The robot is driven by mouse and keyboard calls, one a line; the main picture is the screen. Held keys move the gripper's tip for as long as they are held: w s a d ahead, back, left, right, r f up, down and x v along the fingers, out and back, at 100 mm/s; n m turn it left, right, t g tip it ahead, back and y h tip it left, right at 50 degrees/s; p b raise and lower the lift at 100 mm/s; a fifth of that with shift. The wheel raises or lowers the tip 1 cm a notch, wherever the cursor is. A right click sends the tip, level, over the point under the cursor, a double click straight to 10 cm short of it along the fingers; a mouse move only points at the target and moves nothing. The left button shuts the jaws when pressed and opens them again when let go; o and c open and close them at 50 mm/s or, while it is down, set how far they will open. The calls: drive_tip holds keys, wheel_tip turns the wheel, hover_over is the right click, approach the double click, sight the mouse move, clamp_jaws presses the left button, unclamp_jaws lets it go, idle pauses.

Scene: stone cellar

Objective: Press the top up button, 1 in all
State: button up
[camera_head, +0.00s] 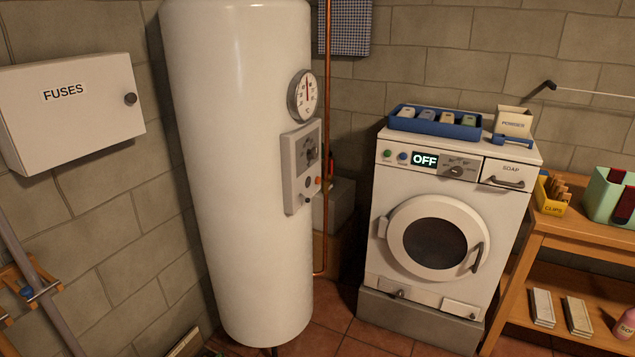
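A tall white boiler (235,150) stands left of centre, with a round dial gauge (303,96) on its upper right side. Below the gauge is a grey control panel (295,180) with a dark dial, seen at an angle. A small orange button (318,181) and a small dark knob or button (308,199) sit low on this panel. The washing machine has a green button (387,153) and a blue button (403,156) left of its "OFF" display (425,159). No label reading "top up" is legible on any button. My gripper is not in view.
The washing machine (435,235) stands on a grey plinth, with a blue tray (435,122) on top. A wooden shelf bench (535,235) is at right. A fuse box (72,110) hangs on the left wall. Tiled floor shows between boiler and washing machine.

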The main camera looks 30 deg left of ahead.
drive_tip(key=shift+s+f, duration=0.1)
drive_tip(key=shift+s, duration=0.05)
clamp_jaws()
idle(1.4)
